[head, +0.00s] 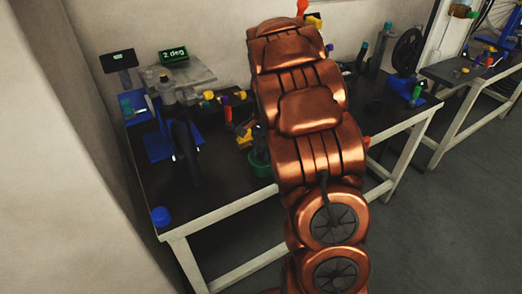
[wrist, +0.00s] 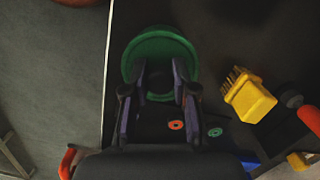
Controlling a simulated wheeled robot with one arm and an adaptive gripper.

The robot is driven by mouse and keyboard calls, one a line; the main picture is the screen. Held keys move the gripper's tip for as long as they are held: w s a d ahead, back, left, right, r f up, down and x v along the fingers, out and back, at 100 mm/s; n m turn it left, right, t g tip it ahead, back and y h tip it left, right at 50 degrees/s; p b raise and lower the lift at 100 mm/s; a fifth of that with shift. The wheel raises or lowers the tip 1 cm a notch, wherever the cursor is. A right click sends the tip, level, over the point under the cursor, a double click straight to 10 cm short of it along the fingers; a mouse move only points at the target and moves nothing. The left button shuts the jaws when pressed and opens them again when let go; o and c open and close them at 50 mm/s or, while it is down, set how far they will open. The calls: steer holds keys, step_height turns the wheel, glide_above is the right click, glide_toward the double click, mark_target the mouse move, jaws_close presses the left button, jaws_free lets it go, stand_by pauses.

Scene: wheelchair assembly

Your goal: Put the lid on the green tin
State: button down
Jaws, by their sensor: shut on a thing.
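The green tin (head: 260,165) stands on the dark bench in the head view, partly hidden behind my copper arm. In the wrist view a round green shape (wrist: 160,42) lies just beyond and under my fingertips. I cannot tell there how much is tin and how much is lid. My gripper (wrist: 159,80) is shut on a dark piece between its two fingers, which I take to be part of the lid. It is over the round green shape. Whether the lid touches the tin's rim cannot be told. My gripper's fingers are not clearly visible in the head view.
A yellow brush-like block (wrist: 249,96) lies right of my gripper. An orange ring (wrist: 176,125) and a green ring (wrist: 215,132) lie near the fingers. A blue cup-like piece (head: 160,216) stands at the bench's front left corner. The bench edge runs close left in the wrist view.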

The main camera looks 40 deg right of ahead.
steer(key=c, duration=0.8)
jaws_free()
steer(key=shift+c, duration=0.2)
steer(key=o, duration=0.5)
steer(key=shift+r, duration=0.2)
steer(key=shift+r+p, duration=1.3)
steer(key=shift+r, duration=2.05)
